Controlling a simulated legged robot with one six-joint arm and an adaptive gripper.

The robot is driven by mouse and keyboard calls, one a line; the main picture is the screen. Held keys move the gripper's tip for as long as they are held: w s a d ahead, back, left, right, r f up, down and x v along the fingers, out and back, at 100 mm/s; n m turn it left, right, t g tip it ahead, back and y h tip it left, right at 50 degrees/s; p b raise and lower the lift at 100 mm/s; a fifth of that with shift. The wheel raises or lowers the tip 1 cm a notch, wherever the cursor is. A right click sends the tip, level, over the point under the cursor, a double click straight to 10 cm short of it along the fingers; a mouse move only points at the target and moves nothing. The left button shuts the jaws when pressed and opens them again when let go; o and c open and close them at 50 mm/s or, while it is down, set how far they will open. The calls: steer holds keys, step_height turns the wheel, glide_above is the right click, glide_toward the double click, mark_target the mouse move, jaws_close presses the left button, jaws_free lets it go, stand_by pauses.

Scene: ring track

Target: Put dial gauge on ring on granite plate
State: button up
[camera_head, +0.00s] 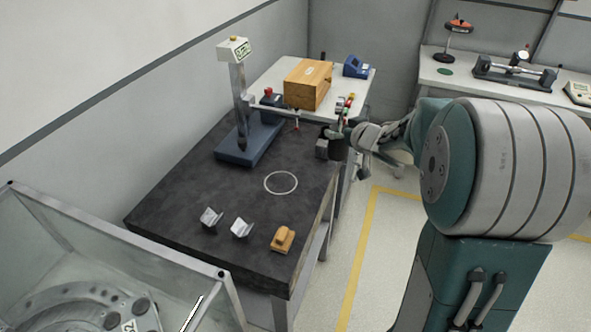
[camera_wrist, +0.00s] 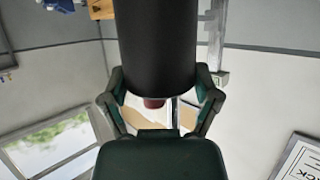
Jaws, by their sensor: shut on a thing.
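The granite plate (camera_head: 190,193) is a dark slab on a stand, with a thin white ring (camera_head: 267,185) marked on its top. My gripper (camera_head: 341,141) is beyond the plate's right edge, to the upper right of the ring. In the wrist view its green fingers (camera_wrist: 160,95) are closed on both sides of a black cylinder (camera_wrist: 158,45). The held dark thing also shows small in the head view (camera_head: 336,148). No dial face shows on it, so I cannot tell from its look that it is the dial gauge. The ring looks empty.
A height gauge (camera_head: 241,100) on a blue base stands at the plate's back left. Two V-blocks (camera_head: 211,217) and a wooden piece (camera_head: 283,239) lie in front. A wooden box (camera_head: 308,82) is behind.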

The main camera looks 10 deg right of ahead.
steer(key=shift+w+a+f, duration=1.35)
steer(key=shift+a+f, duration=0.6)
steer(key=shift+f, duration=0.1)
steer(key=shift+w+a+f, duration=1.3)
steer(key=shift+a+f, duration=0.6)
steer(key=shift+f, duration=0.2)
steer(key=shift+w+a+f, duration=1.35)
steer(key=shift+a+f, duration=0.6)
steer(key=shift+f, duration=0.1)
steer(key=shift+f, duration=0.2)
steer(key=o, duration=1.1)
steer(key=shift+o, duration=0.2)
steer(key=shift+f, duration=0.1)
